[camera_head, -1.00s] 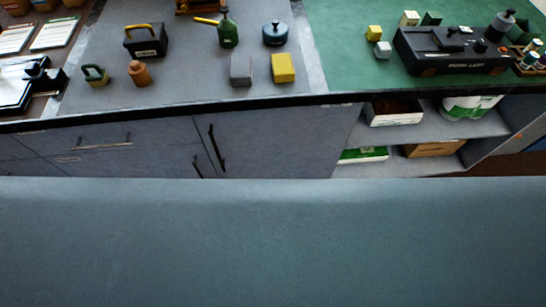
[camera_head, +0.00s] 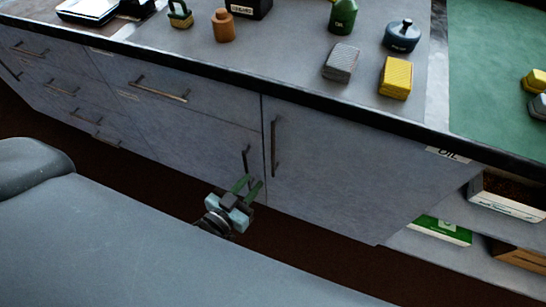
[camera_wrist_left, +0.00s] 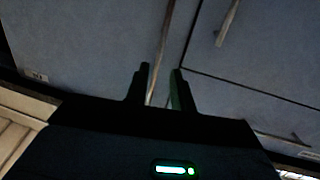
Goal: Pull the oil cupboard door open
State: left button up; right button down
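The oil cupboard door (camera_head: 360,165) is a blue-grey panel below the counter, beside the open shelves, and looks shut. An OIL label (camera_head: 447,154) is at its upper right. Its dark vertical bar handle (camera_head: 275,146) is near its left edge. My left gripper (camera_head: 250,187) is open and empty, in front of and below the handles in the head view. In the left wrist view, the oil door's handle (camera_wrist_left: 168,40) lines up between the two open fingers (camera_wrist_left: 160,82). I cannot tell whether they reach around it. My right gripper is not in view.
The neighbouring left door's handle (camera_head: 246,160) is close by, across the seam. A drawer handle (camera_head: 158,90) is above that door. Open shelves with boxes (camera_head: 440,229) are to the right. Several blocks and cans, including a yellow block (camera_head: 395,78), stand on the counter (camera_head: 300,60).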

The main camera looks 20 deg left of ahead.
aim_at(272, 153)
pick_arm(q)
jog(key=w, duration=0.1)
jog(key=w+r+t, duration=0.1)
jog(key=w+b, duration=0.1)
jog(key=shift+w+d+r+t, duration=0.3)
jog(key=shift+w+d, duration=0.25)
jog(key=shift+w, duration=1)
jog(key=shift+w+d, duration=0.3)
jog(key=shift+w, duration=1)
jog(key=shift+w+d, duration=0.25)
jog(key=shift+w, duration=1)
grip_shut()
